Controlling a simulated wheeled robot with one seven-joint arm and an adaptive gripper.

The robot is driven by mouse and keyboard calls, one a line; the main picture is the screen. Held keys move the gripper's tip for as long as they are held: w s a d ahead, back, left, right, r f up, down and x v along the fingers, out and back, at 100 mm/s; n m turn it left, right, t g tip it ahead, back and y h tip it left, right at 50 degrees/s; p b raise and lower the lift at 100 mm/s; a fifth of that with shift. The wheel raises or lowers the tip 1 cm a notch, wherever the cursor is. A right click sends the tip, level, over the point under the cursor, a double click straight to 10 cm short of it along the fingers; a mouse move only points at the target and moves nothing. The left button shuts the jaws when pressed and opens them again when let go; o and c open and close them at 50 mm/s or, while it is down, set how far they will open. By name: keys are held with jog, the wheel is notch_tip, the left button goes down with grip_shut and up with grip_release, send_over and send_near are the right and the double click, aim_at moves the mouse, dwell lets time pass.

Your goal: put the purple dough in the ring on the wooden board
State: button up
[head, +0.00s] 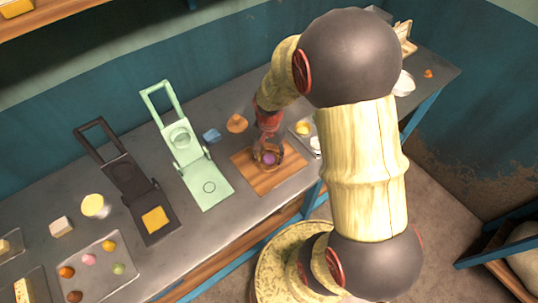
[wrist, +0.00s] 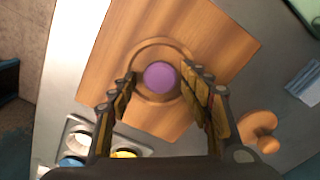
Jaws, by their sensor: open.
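The purple dough (wrist: 160,76) is a round ball on the wooden board (wrist: 225,35), within the round ring (wrist: 160,43) marked on it. In the head view the dough (head: 269,159) is partly hidden by the gripper. My gripper (wrist: 165,95) is open over the board, its fingers on either side of the dough and apart from it in the wrist view. In the head view my gripper (head: 268,155) points down at the middle of the board (head: 262,182). I cannot tell how far above the board the fingertips are.
A green press (head: 185,150) and a dark press (head: 128,180) stand left of the board. A blue piece (head: 212,135) and an orange piece (head: 237,123) lie behind it. A tray with coloured dough balls (head: 96,270) is at the left front. A compartment tray (wrist: 75,135) sits beside the board.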

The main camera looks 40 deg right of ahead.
notch_tip(320, 180, up, 12)
jog(key=p, duration=0.3)
notch_tip(320, 180, up, 12)
jog(key=n+t, duration=0.2)
jog(key=n, duration=0.2)
send_over(269, 157)
jog(key=s+a, duration=0.3)
jog(key=a, duration=0.3)
jog(key=s+a+r+n+t, duration=0.3)
jog(key=s+a+r+n, duration=0.3)
jog(key=s+r, duration=0.2)
jog(key=shift+s+r+n+t, duration=0.15)
jog(key=shift+s+n+t, duration=0.2)
jog(key=shift+s, duration=0.4)
jog(key=shift+a, duration=0.1)
jog(key=shift+f+b, duration=0.8)
jog(key=shift+b, duration=0.05)
